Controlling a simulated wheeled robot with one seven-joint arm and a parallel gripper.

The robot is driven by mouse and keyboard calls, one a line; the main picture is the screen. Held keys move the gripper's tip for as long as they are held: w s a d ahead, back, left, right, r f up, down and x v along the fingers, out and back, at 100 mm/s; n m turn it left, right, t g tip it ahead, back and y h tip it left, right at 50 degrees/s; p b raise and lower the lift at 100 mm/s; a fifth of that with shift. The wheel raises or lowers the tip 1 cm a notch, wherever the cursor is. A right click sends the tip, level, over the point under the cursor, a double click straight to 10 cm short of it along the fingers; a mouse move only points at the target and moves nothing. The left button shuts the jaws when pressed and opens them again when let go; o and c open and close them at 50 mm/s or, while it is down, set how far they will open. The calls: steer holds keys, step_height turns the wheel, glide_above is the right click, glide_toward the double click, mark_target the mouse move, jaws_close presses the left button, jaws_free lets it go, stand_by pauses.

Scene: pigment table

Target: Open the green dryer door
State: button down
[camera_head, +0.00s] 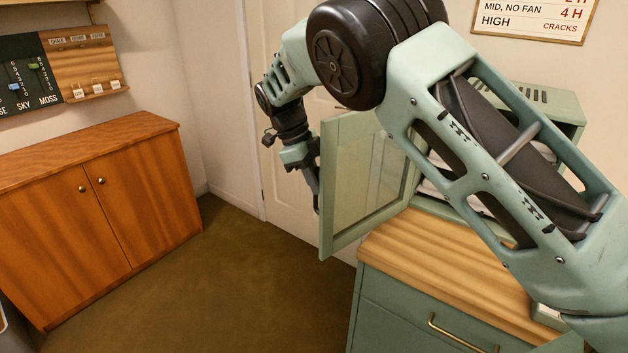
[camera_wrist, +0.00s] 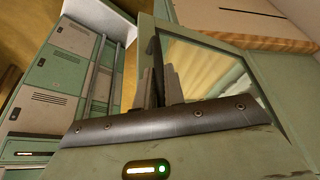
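The green dryer door (camera_head: 362,180), a green frame around a glass pane, stands swung wide open from the dryer (camera_head: 556,104). My gripper (camera_head: 316,200) is at the door's free left edge. In the wrist view the door (camera_wrist: 273,95) fills the right side, and my gripper's two grey fingers (camera_wrist: 160,85) stand close together at its edge. A dark upright bar, seemingly the door handle (camera_wrist: 155,55), shows between the fingers, which look shut on it. My arm hides much of the dryer's opening; some pale contents show inside.
The dryer stands on a wood-topped green cabinet (camera_head: 395,305) with a brass drawer handle. An orange wooden cabinet (camera_head: 95,215) is at the left below a wall board (camera_head: 60,70). A white door (camera_head: 290,195) is behind my gripper. The brown floor between is clear.

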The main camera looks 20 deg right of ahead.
steer(key=c, duration=1.5)
jaws_free()
steer(key=shift+d, duration=0.2)
steer(key=shift+a, duration=0.1)
steer(key=v, duration=1.7)
steer(key=shift+w+a+r+p, duration=0.1)
steer(key=shift+a+r+p, duration=0.05)
steer(key=shift+p, duration=0.2)
